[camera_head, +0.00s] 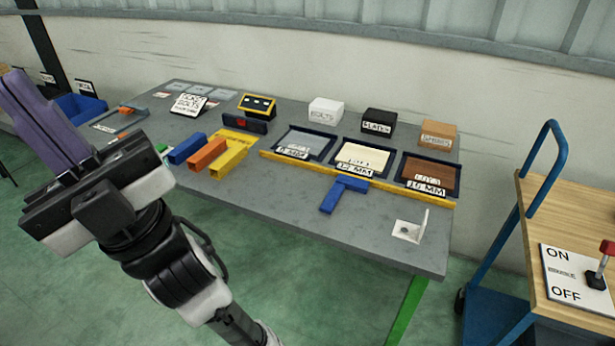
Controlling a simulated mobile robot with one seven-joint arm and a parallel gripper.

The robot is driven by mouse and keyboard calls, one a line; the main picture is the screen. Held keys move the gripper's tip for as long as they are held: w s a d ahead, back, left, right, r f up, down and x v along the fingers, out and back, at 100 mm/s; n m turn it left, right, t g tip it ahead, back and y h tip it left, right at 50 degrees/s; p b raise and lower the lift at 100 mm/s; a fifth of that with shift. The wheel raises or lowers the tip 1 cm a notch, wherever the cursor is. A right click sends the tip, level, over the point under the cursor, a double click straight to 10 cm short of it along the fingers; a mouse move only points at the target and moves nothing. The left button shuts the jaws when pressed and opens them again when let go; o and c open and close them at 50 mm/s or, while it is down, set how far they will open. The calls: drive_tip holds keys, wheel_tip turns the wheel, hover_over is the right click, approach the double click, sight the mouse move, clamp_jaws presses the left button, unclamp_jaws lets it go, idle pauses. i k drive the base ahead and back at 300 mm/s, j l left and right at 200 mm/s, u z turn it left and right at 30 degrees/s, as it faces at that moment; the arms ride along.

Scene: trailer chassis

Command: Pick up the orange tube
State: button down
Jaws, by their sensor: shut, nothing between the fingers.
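The orange tube (205,156) lies on the grey table, near its left front edge. It lies between a blue tube (186,149) on its left and a yellow tube (228,160) on its right. My gripper (18,86) is at the far left of the view, well to the left of the orange tube and apart from it. Its purple fingers point up and left. They are shut with nothing between them.
The grey table (290,205) also bears labelled trays, boxes, a yellow rail (340,178), a blue T-shaped piece (342,193) and a white bracket (410,228). A blue-framed cart (530,250) with an ON/OFF lever stands at right. Green floor lies in front.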

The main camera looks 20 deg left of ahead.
sight(197, 163)
drive_tip(key=j+z, duration=0.75)
drive_tip(key=k+j+z, duration=0.15)
drive_tip(key=j, duration=0.3)
drive_tip(key=j+z, duration=0.15)
drive_tip(key=j, duration=0.35)
drive_tip(key=k+j, duration=0.1)
drive_tip(key=j, duration=0.3)
drive_tip(key=k+j+z, duration=0.1)
drive_tip(key=j, duration=0.3)
drive_tip(key=k+j, duration=0.15)
drive_tip(key=j, duration=0.25)
drive_tip(key=k+j, duration=0.1)
drive_tip(key=j, duration=0.3)
drive_tip(key=k+j+z, duration=0.1)
drive_tip(key=j, duration=0.25)
drive_tip(key=k+j, duration=0.15)
drive_tip(key=j, duration=0.25)
drive_tip(key=k+j, duration=0.1)
drive_tip(key=j, duration=0.25)
drive_tip(key=k+j, duration=0.15)
drive_tip(key=j, duration=0.25)
drive_tip(key=k+j, duration=0.1)
drive_tip(key=j, duration=0.3)
drive_tip(key=k+j, duration=0.15)
drive_tip(key=j, duration=0.2)
